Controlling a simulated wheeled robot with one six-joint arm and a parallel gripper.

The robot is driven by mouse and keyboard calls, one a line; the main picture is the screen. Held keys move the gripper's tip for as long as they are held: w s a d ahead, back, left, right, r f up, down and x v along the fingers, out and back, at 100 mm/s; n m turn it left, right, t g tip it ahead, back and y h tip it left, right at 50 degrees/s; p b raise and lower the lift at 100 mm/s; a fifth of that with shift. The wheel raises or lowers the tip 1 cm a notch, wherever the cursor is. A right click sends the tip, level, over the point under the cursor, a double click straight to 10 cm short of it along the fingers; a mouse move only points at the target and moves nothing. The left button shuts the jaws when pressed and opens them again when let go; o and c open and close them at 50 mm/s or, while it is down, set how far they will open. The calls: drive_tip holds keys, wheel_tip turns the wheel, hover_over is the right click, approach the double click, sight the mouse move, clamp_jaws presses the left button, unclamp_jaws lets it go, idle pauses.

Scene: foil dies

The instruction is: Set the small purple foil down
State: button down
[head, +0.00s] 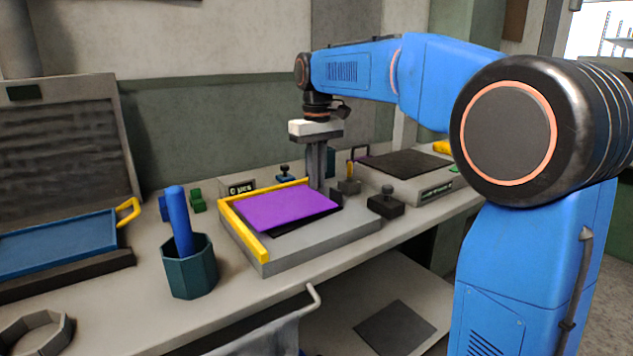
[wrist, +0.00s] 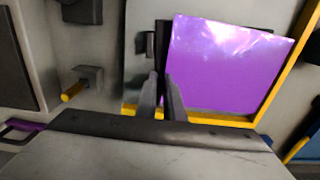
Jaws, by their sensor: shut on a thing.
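The small purple foil (head: 285,208) is a flat sheet over the dark pad (head: 322,222) of a grey die block (head: 325,243). My gripper (head: 318,187) points down and is shut on the foil's edge at the back right. In the wrist view my gripper (wrist: 160,80) meets the left edge of the shiny foil (wrist: 230,65). A yellow corner fence (head: 245,232) runs along the block's left and back sides. The foil lies close to it. Part of the dark pad shows past the foil. I cannot tell whether the foil touches the pad all over.
A second block with a dark pad (head: 405,163) stands to the right. A dark knobbed block (head: 386,202) sits beside the first die. A teal cup (head: 190,268) with a blue rod stands front left. A blue tray (head: 60,248) is at far left.

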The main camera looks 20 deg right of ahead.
drive_tip(key=shift+f, duration=0.6)
drive_tip(key=c, duration=1.9)
unclamp_jaws()
drive_tip(key=shift+f, duration=0.1)
drive_tip(key=shift+o, duration=0.2)
wheel_tip(320, 180, up, 12)
